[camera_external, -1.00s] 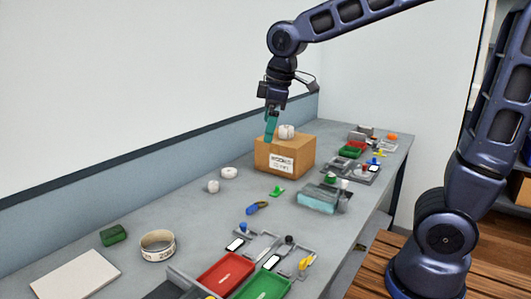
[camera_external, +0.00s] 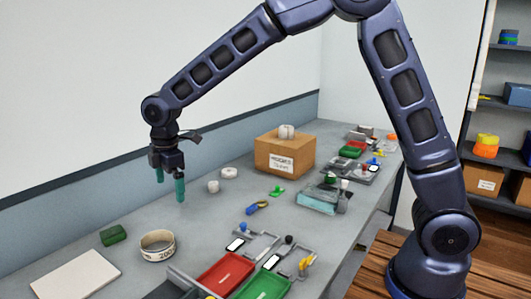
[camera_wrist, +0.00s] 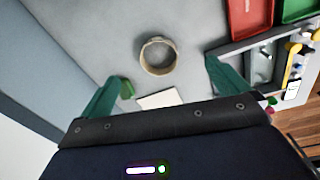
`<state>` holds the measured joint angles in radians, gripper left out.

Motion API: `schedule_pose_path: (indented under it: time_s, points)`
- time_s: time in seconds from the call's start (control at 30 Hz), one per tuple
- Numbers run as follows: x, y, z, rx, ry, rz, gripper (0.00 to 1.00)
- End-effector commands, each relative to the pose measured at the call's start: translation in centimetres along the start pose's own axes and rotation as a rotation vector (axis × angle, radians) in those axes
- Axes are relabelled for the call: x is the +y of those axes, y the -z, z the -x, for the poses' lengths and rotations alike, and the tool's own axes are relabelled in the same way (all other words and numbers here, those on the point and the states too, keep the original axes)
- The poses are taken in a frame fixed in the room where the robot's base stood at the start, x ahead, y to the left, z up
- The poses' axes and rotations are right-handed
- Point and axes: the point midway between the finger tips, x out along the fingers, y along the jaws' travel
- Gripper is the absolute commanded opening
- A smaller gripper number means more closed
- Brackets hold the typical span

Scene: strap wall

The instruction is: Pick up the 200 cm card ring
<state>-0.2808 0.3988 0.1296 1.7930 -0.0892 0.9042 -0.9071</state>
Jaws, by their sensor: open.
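The 200 cm card ring (camera_external: 157,248) is a beige band with a dark "200" marking, lying flat on the grey table at the front left. It also shows in the wrist view (camera_wrist: 158,56), upper middle, with an open centre. My gripper (camera_external: 170,188) has teal fingers, spread and empty. It hangs above the table, behind and above the ring. In the wrist view my gripper (camera_wrist: 165,90) has one finger to each side, with the ring between and beyond them, touching neither.
A green block (camera_external: 113,235) and a white board (camera_external: 75,275) lie left of the ring. A grey organiser with a red tray (camera_external: 225,272) and a green tray (camera_external: 263,286) is on its right. White rolls (camera_external: 229,173) and a cardboard box (camera_external: 284,155) stand farther back.

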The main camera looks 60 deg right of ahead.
Motion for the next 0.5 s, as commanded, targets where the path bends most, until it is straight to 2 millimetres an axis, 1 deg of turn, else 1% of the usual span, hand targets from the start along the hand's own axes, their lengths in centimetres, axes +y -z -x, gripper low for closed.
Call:
schedule_pose_path:
  time_s: [0.03, 0.1, 0.2, 0.33, 0.5]
  points:
    - [0.4, 1.2, -1.6, -0.004, 0.013, 0.034, 1.0]
    - [0.8, 2.6, -3.2, -0.005, 0.024, 0.08, 1.0]
    - [1.2, 4.2, -5.3, -0.007, 0.039, 0.132, 1.0]
    - [1.5, 5.6, -7.0, -0.007, 0.05, 0.177, 1.0]
    - [1.5, 6.2, -8.0, -0.008, 0.055, 0.198, 1.0]
